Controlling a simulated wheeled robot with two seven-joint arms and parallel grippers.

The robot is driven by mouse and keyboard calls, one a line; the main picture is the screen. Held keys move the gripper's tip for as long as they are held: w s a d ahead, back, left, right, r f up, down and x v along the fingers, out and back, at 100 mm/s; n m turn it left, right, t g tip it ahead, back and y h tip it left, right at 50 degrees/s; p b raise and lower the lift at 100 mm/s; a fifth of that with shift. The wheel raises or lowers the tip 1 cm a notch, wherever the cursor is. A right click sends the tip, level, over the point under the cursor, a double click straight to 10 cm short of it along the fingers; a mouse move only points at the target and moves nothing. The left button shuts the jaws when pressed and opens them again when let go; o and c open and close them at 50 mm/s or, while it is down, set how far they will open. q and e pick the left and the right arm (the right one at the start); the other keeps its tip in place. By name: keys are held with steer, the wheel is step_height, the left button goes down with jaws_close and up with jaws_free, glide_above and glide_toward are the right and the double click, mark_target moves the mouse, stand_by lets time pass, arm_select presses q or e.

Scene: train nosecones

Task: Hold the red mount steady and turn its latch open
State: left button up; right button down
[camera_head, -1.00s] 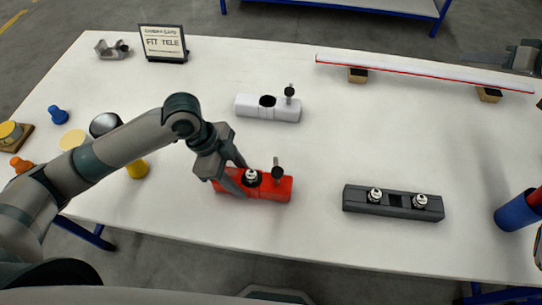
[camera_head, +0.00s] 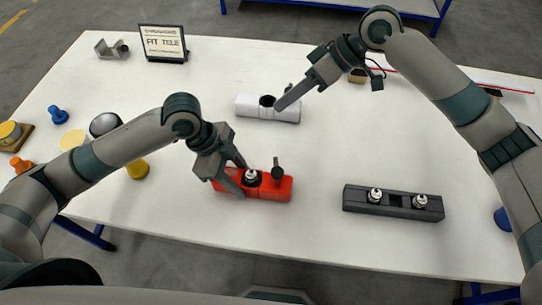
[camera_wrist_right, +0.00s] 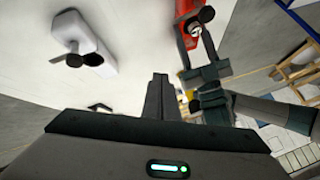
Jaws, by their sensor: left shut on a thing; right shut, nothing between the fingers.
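The red mount (camera_head: 266,190) lies near the table's front edge, with a silver-topped part in its black socket and a dark upright latch knob (camera_head: 277,171) toward its right end. My left gripper (camera_head: 238,180) is shut on the mount's left part, one finger at the back and one at the front. My right gripper (camera_head: 280,106) is shut and empty, in the air near the white mount, behind the red one. In the right wrist view, its closed fingers (camera_wrist_right: 158,98) point toward open table, with the red mount (camera_wrist_right: 186,20) at the top.
A white mount (camera_head: 250,107) with its own knob stands behind the red one. A dark block (camera_head: 360,207) with two silver-topped parts lies to the right. A sign (camera_head: 163,42) and small coloured pieces stand at the left. The table between the mounts is clear.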

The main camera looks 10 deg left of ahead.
mark_target(276, 164)
steer(key=s+n+h, duration=0.4)
steer(key=s+n, duration=0.3)
steer(key=s, duration=0.1)
steer(key=shift+s+d+f, duration=0.3)
steer(key=shift+d+f, duration=0.05)
steer(key=shift+d, duration=0.05)
steer(key=shift+f, duration=0.1)
steer(key=x, duration=1)
steer(key=shift+w, duration=0.2)
steer(key=shift+d+t, duration=0.15)
steer(key=shift+t, duration=0.15)
steer(key=shift+w+d+m, duration=0.2)
steer(key=shift+d+m, duration=0.5)
steer(key=shift+m, duration=0.1)
steer(key=shift+d, duration=0.15)
arm_select(q)
steer(key=shift+a, duration=0.15)
arm_select(e)
steer(key=shift+d, duration=0.1)
